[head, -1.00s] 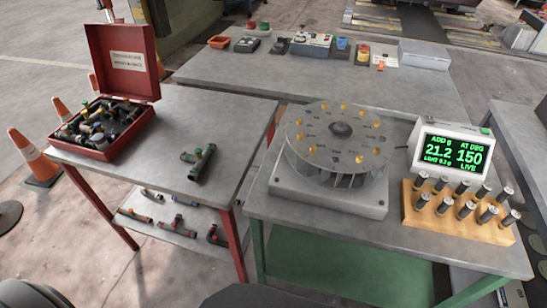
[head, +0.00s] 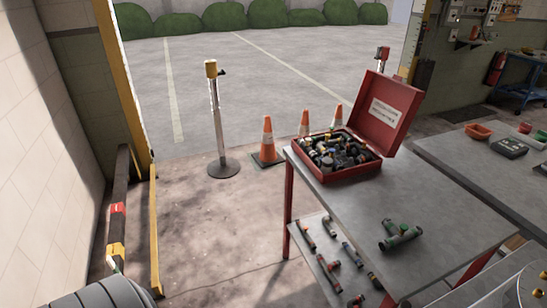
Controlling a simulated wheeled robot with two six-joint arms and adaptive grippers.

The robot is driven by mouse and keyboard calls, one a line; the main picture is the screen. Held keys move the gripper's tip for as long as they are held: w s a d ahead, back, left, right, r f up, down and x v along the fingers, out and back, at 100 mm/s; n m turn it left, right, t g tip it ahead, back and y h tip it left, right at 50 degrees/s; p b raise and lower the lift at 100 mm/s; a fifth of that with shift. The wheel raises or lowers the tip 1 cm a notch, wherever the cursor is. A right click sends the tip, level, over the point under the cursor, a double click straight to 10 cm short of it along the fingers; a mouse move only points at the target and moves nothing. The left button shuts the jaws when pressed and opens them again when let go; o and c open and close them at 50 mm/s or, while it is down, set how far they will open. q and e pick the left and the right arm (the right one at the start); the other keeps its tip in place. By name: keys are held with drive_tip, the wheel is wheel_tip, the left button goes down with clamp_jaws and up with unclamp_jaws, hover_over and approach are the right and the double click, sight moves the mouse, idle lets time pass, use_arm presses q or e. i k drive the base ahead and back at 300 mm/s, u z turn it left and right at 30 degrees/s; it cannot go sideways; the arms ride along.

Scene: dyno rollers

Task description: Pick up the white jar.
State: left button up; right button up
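I see no white jar in the head view. Neither of my grippers shows in this view.
An open red case (head: 352,168) with fittings stands on a grey table (head: 400,188). A green-and-black fitting (head: 399,235) lies there. Traffic cones (head: 267,140) and a post (head: 218,120) stand behind. Bare floor (head: 215,225) lies left of the table. Another grey table (head: 480,165) is at right.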

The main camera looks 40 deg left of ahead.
sight(327, 162)
drive_tip(key=u, duration=2.4)
drive_tip(key=i, duration=1.1)
drive_tip(key=z, duration=2.4)
